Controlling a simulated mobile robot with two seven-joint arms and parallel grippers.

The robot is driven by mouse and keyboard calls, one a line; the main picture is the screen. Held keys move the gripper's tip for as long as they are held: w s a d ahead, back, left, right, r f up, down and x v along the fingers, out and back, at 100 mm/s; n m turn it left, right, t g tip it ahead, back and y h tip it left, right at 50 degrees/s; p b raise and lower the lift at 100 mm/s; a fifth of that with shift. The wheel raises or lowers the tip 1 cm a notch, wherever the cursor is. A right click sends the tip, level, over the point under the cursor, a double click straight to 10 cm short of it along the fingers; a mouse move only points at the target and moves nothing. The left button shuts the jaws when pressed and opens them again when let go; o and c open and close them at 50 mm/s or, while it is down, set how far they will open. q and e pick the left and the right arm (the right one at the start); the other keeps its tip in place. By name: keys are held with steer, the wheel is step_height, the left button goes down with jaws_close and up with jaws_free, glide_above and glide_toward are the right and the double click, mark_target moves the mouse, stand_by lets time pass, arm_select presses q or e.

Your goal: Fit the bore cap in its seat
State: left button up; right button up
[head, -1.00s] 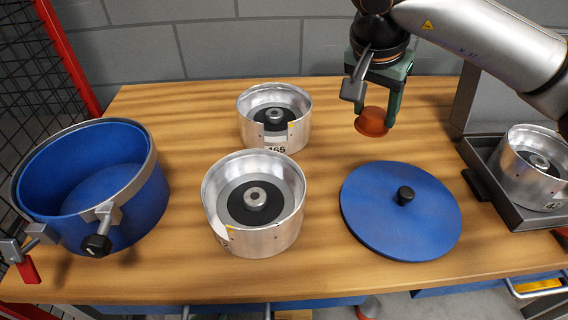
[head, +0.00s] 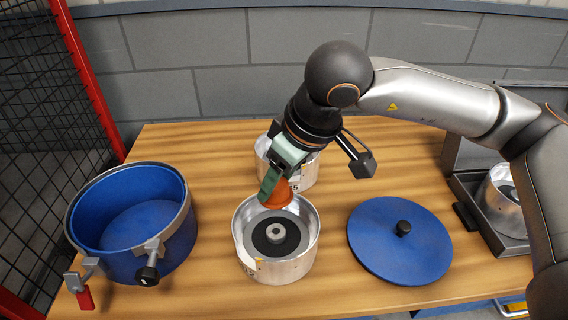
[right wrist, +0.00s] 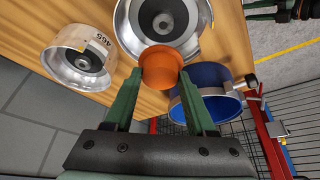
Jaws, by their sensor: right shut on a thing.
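The bore cap (head: 279,193) is an orange-brown cup. My right gripper (head: 270,190) is shut on it and holds it over the back rim of the near silver housing (head: 292,268). This housing is open at the top, with a dark disc and a grey hub (head: 276,232) inside. In the right wrist view the cap (right wrist: 161,66) sits between the two green fingers, in front of the housing (right wrist: 206,14). Which part is the cap's seat cannot be told for sure. Part of my left gripper (right wrist: 262,10) seems to show at the top right there.
A second silver housing (head: 304,176) marked 465 stands behind, partly hidden by my gripper. A blue lid (head: 385,250) with a black knob lies to the right. A blue drum (head: 150,260) with a clamp stands left. A grey tray (head: 478,220) holds another housing at right.

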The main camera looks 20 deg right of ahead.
mark_target(278, 200)
steer(key=shift+a+f, duration=0.1)
steer(key=shift+f, duration=0.25)
steer(key=shift+f+b, duration=0.6)
steer(key=shift+f, duration=0.1)
step_height(278, 200, down, 2)
steer(key=shift+f+b, duration=0.2)
steer(key=shift+b, duration=0.45)
steer(key=shift+f, duration=0.3)
arm_select(q)
steer(key=shift+w+d+f, duration=0.25)
steer(key=shift+w+d, duration=0.1)
steer(key=shift+d, duration=0.1)
steer(key=shift+w+d+f, duration=0.25)
steer(key=shift+w+d, duration=0.05)
steer(key=shift+d, duration=0.15)
steer(key=shift+f+h, duration=0.1)
steer(key=shift+h, duration=0.2)
steer(key=shift+s+f+b, duration=0.2)
steer(key=shift+f+b, duration=0.2)
steer(key=shift+f, duration=0.05)
arm_select(e)
steer(key=shift+r, duration=0.1)
